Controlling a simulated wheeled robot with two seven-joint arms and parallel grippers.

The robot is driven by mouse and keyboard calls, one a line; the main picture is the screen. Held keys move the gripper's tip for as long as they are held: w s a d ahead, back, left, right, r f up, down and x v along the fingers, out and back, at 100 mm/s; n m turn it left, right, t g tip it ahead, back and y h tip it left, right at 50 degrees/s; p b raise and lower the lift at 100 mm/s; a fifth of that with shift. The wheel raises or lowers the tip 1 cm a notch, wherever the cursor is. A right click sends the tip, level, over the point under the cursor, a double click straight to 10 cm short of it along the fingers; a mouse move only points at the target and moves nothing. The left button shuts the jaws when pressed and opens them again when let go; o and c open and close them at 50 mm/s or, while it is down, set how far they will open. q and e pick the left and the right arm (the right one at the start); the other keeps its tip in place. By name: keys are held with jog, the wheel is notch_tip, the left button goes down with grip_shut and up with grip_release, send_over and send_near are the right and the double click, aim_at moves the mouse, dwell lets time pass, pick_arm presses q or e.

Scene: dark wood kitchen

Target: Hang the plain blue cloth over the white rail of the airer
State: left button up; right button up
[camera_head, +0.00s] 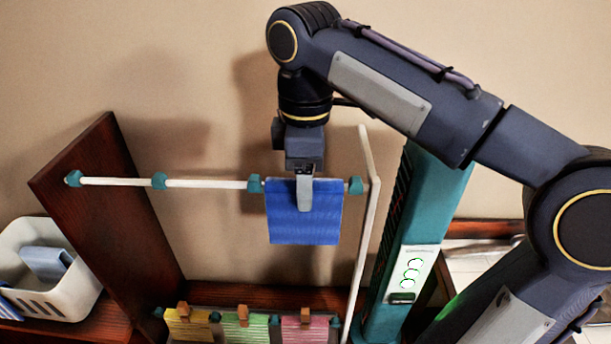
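The plain blue cloth (285,224) hangs flat at the right part of the white rail (208,183), between two teal clips. Its top edge is level with the rail and its front hides the rail there. I cannot tell whether any cloth hangs behind the rail. My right gripper (304,196) points down from above, with a grey finger lying against the front of the cloth's upper middle. It looks shut on the cloth's top; the rear finger is hidden. My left gripper is not in view.
Yellow, green and pink cloths (242,329) hang on a lower rail in front. A dark wood panel (110,215) stands left, beside a white basket (50,275) with grey-blue items. A teal post (425,205) stands right, near my arm. The wall is close behind.

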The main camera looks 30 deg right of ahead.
notch_tip(320, 180, up, 8)
jog(key=shift+f+p, duration=0.1)
jog(key=shift+p, duration=0.85)
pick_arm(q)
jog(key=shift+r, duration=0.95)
